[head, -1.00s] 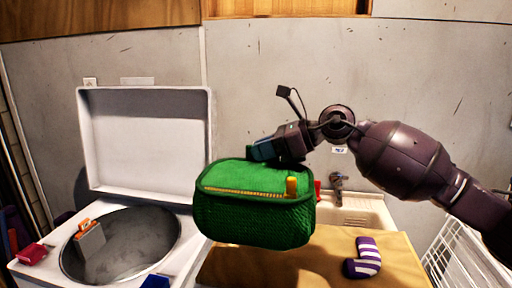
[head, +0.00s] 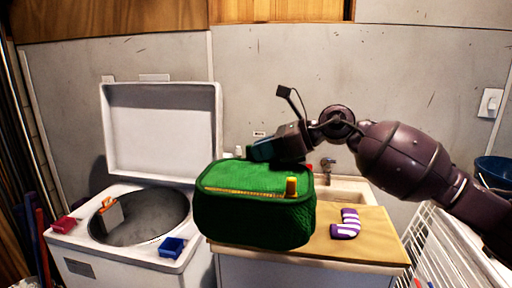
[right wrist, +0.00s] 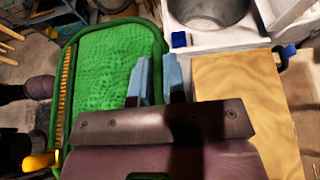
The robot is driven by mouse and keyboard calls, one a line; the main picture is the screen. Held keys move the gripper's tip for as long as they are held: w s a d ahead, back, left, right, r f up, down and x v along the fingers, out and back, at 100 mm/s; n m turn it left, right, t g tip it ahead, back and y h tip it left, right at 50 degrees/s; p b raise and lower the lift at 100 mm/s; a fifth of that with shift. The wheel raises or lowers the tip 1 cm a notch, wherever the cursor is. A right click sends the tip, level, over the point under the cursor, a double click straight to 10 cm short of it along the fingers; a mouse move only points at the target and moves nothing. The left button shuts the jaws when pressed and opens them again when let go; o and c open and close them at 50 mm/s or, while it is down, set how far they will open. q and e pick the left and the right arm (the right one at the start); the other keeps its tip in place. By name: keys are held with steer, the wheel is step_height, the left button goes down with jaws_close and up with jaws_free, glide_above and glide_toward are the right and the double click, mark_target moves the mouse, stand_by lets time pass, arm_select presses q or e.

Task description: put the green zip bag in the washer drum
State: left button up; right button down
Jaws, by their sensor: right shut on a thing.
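The green zip bag (head: 255,222) hangs from my right gripper (head: 262,152), in front of the wooden counter and right of the washer. Its yellow zip and pull face me. In the right wrist view the bag (right wrist: 105,85) lies along the blue fingertips (right wrist: 155,80), which are shut on its edge. The white top-loading washer (head: 75,245) stands at the left with its lid (head: 163,130) up. Its round drum opening (head: 150,222) shows, with an orange and grey object (head: 110,214) in it. My left gripper is not in view.
A red block (head: 66,225) and a blue block (head: 171,247) sit on the washer's top rim. A striped purple sock (head: 346,224) lies on the counter (head: 375,245), before a sink with a tap (head: 328,168). A white rack (head: 440,255) stands at the right.

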steer(key=shift+s+f, duration=0.1)
steer(key=shift+s, duration=0.15)
steer(key=shift+s+a+r, duration=0.1)
steer(key=shift+s+r, duration=0.3)
steer(key=shift+s, duration=0.05)
steer(key=shift+s+a+r, duration=0.2)
steer(key=shift+s+r, duration=0.05)
steer(key=shift+r, duration=0.35)
steer(key=shift+s+d+r, duration=0.15)
steer(key=shift+s+r, duration=0.15)
steer(key=shift+s, duration=0.4)
steer(key=shift+s+d+f, duration=0.1)
steer(key=shift+s+d, duration=0.1)
steer(key=shift+s, duration=0.15)
steer(key=s+d+f+m+t, duration=0.1)
steer(key=s+d+f, duration=0.3)
steer(key=d+f, duration=0.2)
steer(key=s+d+f+m+t+h, duration=0.1)
steer(key=s+d+f, duration=0.4)
steer(key=f, duration=0.5)
steer(key=s+d+f+m+t+h, duration=0.1)
steer(key=s+d+f+m+t, duration=0.2)
steer(key=d+f, duration=0.5)
steer(key=shift+s+d+f, duration=0.15)
steer(key=shift+s+f, duration=0.2)
steer(key=shift+s, duration=0.3)
